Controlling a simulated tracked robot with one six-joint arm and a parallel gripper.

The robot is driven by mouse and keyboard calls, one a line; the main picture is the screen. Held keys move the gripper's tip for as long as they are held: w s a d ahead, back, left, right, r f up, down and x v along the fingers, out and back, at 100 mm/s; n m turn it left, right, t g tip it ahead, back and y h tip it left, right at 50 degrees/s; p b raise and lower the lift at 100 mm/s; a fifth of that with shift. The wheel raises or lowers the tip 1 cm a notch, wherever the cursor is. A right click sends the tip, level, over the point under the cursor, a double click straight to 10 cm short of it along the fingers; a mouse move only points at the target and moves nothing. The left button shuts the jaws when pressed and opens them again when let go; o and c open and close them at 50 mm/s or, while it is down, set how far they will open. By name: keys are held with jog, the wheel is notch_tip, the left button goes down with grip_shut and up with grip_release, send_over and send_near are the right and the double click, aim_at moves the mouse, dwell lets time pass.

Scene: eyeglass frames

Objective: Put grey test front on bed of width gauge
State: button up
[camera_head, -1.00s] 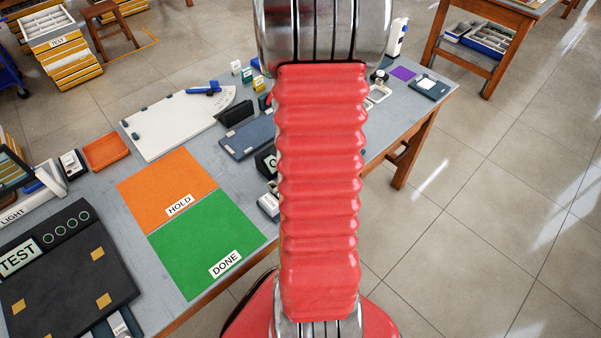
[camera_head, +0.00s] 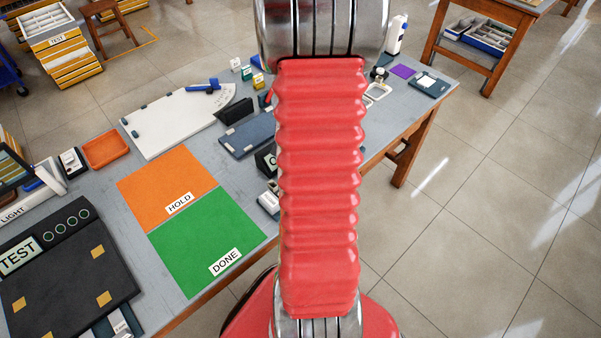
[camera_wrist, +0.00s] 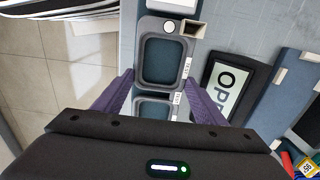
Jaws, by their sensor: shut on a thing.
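In the wrist view a grey piece with two rounded, dark teal windows (camera_wrist: 189,62) and small TEST labels lies between my purple fingers; I take it for the grey test front. My gripper (camera_wrist: 160,90) is shut on it. Its lower part is hidden by my gripper's body. I cannot tell whether it touches what is under it. A dark blue board with pale blocks (camera_head: 250,138) lies on the table in the head view and at the right of the wrist view (camera_wrist: 290,92); I cannot tell whether it is the width gauge. My gripper is hidden in the head view.
A black stand with a sign starting OP (camera_wrist: 229,84) is just right of my gripper. The table edge and floor (camera_wrist: 60,60) are left in the wrist view.

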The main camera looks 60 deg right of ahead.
jog(key=shift+f, duration=0.2)
jog(key=o, duration=1.1)
jog(key=shift+o, duration=0.2)
notch_tip(320, 180, up, 14)
jog(key=shift+f, duration=0.15)
dwell(0.7)
